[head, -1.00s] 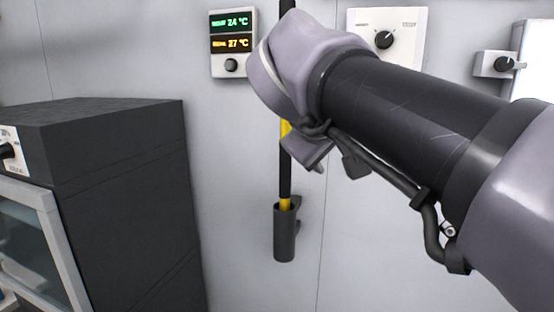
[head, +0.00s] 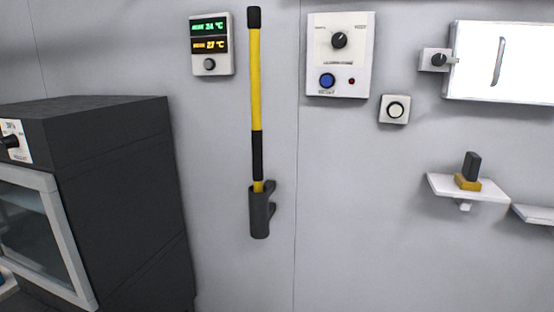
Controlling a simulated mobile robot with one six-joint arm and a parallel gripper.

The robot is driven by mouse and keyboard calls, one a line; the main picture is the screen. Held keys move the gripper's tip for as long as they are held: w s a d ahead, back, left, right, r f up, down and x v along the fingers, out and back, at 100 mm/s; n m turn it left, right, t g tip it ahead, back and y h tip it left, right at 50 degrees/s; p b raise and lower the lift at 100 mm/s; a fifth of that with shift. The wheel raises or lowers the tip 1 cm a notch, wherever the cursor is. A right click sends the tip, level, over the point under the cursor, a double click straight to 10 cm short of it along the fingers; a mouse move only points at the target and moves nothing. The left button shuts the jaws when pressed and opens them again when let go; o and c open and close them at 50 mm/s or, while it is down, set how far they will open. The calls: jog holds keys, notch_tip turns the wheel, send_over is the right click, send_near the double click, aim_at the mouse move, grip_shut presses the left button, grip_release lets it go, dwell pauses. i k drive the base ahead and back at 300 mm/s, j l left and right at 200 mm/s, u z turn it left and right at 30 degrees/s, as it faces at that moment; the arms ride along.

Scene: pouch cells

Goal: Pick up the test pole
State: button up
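The test pole (head: 256,85) is a long yellow rod with a black top end and a black section lower down. It stands nearly upright against the wall. Its lower end sits in a dark grey holder (head: 260,215) fixed to the wall. The foot of the pole inside the holder is hidden. My gripper and arm are not in the head view now.
A dark cabinet (head: 100,150) with a glass door stands at left. A temperature display (head: 211,44) and a control panel with a dial (head: 340,55) flank the pole's upper part. A square button (head: 394,109) and a small shelf (head: 440,188) are to the right.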

aim_at(254, 21)
jog(key=i+j+u, duration=0.2)
jog(key=j+u, duration=0.15)
jog(key=i+j+u, duration=0.25)
jog(key=u, duration=0.15)
jog(key=i+j+u, duration=0.15)
jog(key=i+j, duration=0.15)
jog(key=k+l+u, duration=0.15)
jog(key=i+j, duration=0.05)
